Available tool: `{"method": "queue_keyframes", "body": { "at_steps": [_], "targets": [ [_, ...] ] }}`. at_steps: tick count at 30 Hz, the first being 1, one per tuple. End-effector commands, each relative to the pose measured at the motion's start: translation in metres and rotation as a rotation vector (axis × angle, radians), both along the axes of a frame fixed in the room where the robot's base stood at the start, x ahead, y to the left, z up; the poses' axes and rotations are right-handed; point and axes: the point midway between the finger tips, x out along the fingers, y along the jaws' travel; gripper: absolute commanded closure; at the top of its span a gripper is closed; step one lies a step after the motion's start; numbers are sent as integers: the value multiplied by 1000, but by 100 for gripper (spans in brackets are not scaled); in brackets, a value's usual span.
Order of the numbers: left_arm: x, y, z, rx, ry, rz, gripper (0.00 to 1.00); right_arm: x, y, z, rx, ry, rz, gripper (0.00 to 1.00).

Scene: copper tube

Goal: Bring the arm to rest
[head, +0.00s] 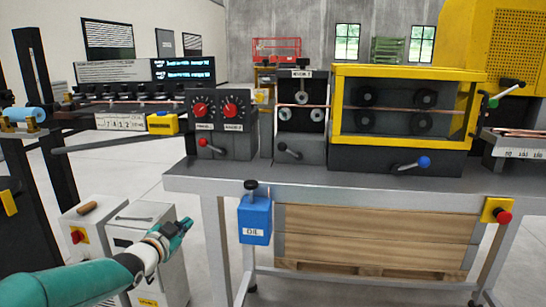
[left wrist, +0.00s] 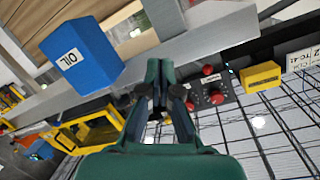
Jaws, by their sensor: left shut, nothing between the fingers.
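My left arm (head: 85,282) comes in from the lower left in the head view. Its teal left gripper (head: 184,226) is in front of the workbench, above a white cabinet and left of the blue oil box. In the left wrist view the gripper (left wrist: 157,70) points toward the bench edge, with its fingers together and nothing between them. My right gripper is in neither view.
A grey workbench (head: 350,183) carries a dial box (head: 222,120), a roller unit (head: 302,112) and a yellow-framed guard (head: 400,72). The blue oil box (head: 255,222) hangs at its front. White cabinets (head: 150,240) stand at left. A red stop button (head: 504,217) sits right.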

Motion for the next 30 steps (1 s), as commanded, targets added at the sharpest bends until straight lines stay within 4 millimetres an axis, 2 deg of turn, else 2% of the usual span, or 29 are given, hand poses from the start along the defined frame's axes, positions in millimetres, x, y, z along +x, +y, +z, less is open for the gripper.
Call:
{"method": "queue_keyframes", "body": {
  "at_steps": [1,4,8,9,11,12,14,15,17,18,21,24,30],
  "targets": [
    [-3,-5,-28,-14,52,-5,100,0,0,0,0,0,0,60],
    [-15,-16,-86,-54,165,-9,100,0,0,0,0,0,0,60],
    [-50,-34,-178,-135,365,-2,100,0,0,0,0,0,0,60],
    [-65,-40,-204,-162,428,3,100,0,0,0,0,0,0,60],
    [-89,-49,-242,-203,525,15,100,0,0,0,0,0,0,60],
    [-108,-55,-267,-233,593,27,100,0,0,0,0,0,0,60],
    [-138,-64,-301,-274,695,47,100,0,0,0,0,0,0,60],
    [-160,-70,-322,-303,764,64,100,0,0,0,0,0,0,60],
    [-195,-79,-349,-345,868,92,100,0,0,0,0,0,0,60],
    [-219,-84,-365,-371,935,115,100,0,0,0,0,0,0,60],
    [-275,-95,-394,-427,1088,174,100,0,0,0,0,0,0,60],
    [-324,-103,-411,-471,1212,235,100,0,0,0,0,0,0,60],
    [-409,-112,-420,-544,1419,385,100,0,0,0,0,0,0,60]
  ]
}}
